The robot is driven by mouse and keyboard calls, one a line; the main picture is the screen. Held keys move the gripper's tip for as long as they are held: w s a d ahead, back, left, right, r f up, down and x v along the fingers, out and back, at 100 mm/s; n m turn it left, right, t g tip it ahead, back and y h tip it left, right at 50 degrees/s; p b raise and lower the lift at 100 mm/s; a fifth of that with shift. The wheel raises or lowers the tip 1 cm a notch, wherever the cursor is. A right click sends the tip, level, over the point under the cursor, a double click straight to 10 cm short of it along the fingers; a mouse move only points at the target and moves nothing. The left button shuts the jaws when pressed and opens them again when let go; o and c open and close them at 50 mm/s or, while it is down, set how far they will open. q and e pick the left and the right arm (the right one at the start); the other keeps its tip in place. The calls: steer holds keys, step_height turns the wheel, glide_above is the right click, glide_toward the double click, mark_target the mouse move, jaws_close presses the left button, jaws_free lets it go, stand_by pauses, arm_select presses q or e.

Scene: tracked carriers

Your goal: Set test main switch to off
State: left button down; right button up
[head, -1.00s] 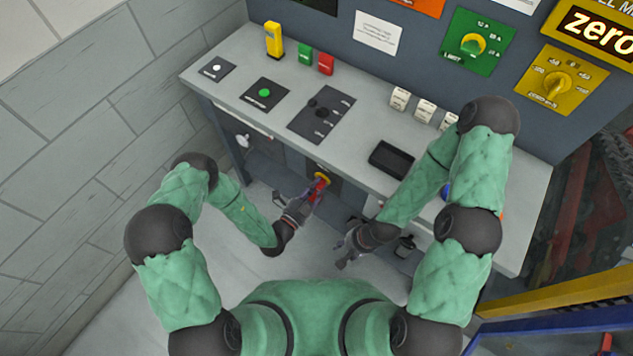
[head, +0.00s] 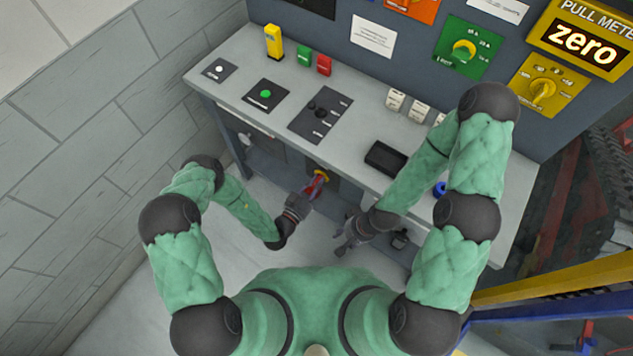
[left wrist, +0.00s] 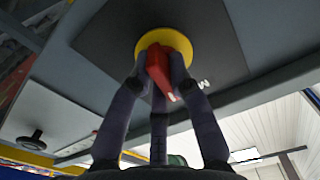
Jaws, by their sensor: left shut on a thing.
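The test main switch is a red handle (head: 317,184) on a yellow round plate (head: 322,175), set on the dark front panel under the console top. In the left wrist view the red handle (left wrist: 158,68) stands out from the yellow plate (left wrist: 178,42), tilted a little. My left gripper (head: 310,194) is shut on the red handle; in the left wrist view its dark fingers (left wrist: 158,78) lie on both sides of it. White lettering by the plate is only partly visible. My right gripper (head: 342,236) looks open and empty, to the right and lower, away from the switch.
The console top (head: 235,95) overhangs the switch and carries a black control panel (head: 321,114), a green button (head: 265,94) and a black tray (head: 386,158). A blue knob (head: 439,189) is near my right forearm. Floor is free below the left gripper.

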arm_select(q)
steer(key=shift+n, duration=0.8)
steer(key=c, duration=1.1)
jaws_free()
steer(key=shift+c, duration=0.2)
steer(key=v, duration=1.2)
